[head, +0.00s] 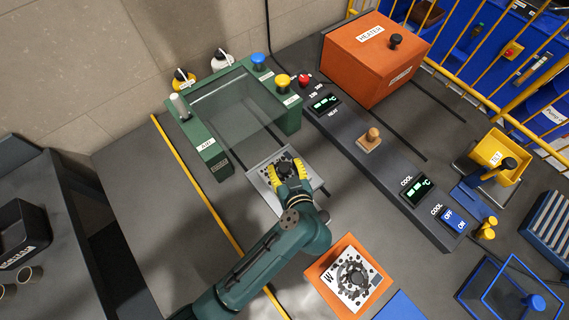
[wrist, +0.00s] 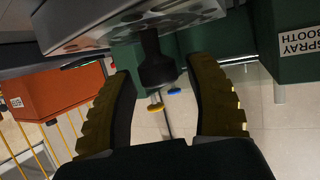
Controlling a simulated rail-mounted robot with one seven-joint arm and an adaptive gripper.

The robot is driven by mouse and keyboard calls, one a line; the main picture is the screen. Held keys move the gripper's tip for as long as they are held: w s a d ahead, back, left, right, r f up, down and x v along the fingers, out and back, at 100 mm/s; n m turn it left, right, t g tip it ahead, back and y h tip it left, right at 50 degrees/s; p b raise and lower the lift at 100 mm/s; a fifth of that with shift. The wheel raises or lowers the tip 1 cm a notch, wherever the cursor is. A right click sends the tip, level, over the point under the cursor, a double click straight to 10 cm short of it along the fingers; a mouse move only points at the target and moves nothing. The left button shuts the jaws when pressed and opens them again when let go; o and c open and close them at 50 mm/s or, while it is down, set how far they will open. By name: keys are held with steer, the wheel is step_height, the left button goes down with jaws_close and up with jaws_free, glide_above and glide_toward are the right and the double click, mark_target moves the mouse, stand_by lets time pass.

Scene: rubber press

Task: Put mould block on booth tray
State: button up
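The mould block, a silver block with dark round holes, shows at the top of the wrist view (wrist: 125,28), its black knob (wrist: 157,65) pointing toward my gripper. In the head view the block lies largely behind my gripper (head: 290,172), at the pale booth tray (head: 264,198) in front of the green spray booth (head: 213,160). My gripper's yellow fingers also show in the wrist view (wrist: 160,72). They are spread on either side of the knob, with gaps visible. Whether the block rests fully on the tray is hidden.
The booth has a clear hood (head: 235,105) and coloured knobs on top. An orange heater (head: 375,60) stands at the back right. A grey control panel (head: 380,165) runs along the right. An orange plate with a white patterned sheet (head: 350,283) lies at the front.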

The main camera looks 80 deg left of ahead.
steer(key=shift+r, duration=0.15)
steer(key=shift+d+r, duration=0.15)
steer(key=shift+d, duration=0.1)
steer(key=p+v, duration=0.2)
steer(key=v, duration=0.9)
steer(key=shift+d, duration=0.25)
steer(key=w+d+r+m+t+h, duration=0.35)
steer(key=w+d+r+t, duration=0.3)
steer(key=w+r, duration=0.25)
steer(key=w+d+r+m+t+h, duration=0.2)
steer(key=w+d+r+m+t, duration=0.4)
steer(key=w+r, duration=0.35)
steer(key=s+d+r+m+t+h, duration=0.2)
steer(key=d+r+m+t+h, duration=0.2)
steer(key=d+r, duration=0.4)
steer(key=s+d+r+m+t+h, duration=0.2)
steer(key=d+r+m+t+h, duration=0.3)
steer(key=r, duration=1.1)
steer(key=d+t, duration=0.1)
steer(key=d, duration=0.2)
steer(key=shift+r, duration=0.25)
